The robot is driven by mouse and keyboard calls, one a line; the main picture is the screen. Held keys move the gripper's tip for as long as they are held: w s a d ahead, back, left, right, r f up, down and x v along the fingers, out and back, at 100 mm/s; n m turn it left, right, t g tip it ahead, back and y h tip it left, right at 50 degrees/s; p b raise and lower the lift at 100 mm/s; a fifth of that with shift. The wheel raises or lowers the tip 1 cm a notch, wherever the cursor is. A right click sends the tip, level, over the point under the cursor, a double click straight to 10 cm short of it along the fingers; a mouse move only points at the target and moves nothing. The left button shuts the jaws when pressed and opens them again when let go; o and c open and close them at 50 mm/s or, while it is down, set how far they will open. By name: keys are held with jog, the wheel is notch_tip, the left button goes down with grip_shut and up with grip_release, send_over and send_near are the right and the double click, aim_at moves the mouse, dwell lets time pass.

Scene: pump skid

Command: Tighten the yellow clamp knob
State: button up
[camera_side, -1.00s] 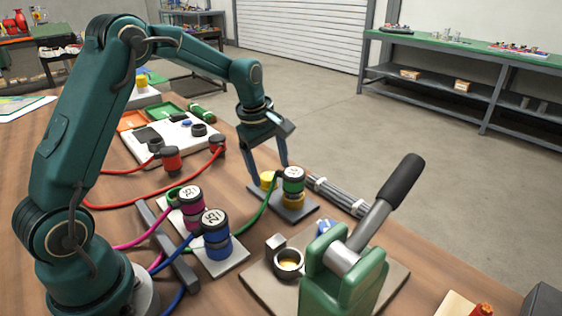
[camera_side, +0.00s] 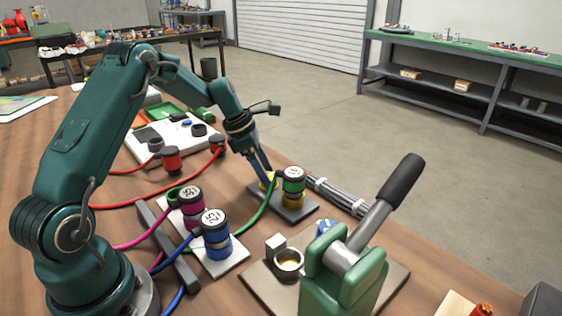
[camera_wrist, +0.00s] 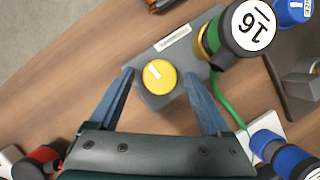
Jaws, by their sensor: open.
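The yellow clamp knob (camera_wrist: 159,76) is a round yellow cap with a white mark, on a grey block (camera_wrist: 180,53). In the wrist view it lies between the two blue fingers of my gripper (camera_wrist: 164,90), which are open with a gap on each side. In the side view the knob (camera_side: 268,180) is partly hidden by the fingers of my gripper (camera_side: 268,174). Beside it on the same grey plate (camera_side: 300,215) stands a black and green connector (camera_side: 292,180) on a yellow base, with a green cable.
A green lever press (camera_side: 345,275) stands at the front right. A pale plate with magenta (camera_side: 191,198) and blue (camera_side: 215,235) connectors is at the front left. A bundle of grey rods (camera_side: 338,195) lies right of the knob's plate. Cables cross the table.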

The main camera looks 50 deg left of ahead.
grip_shut()
jog(key=shift+m, duration=0.4)
jog(key=m, duration=0.2)
jog(key=m+g+h, duration=0.1)
jog(key=m, duration=0.1)
jog(key=shift+w+a+f, duration=0.1)
jog(key=shift+w, duration=0.05)
jog(key=shift+m+g, duration=0.7)
jog(key=shift+m, duration=0.5)
jog(key=shift+m+g+h, duration=0.4)
jog(key=shift+m, duration=0.5)
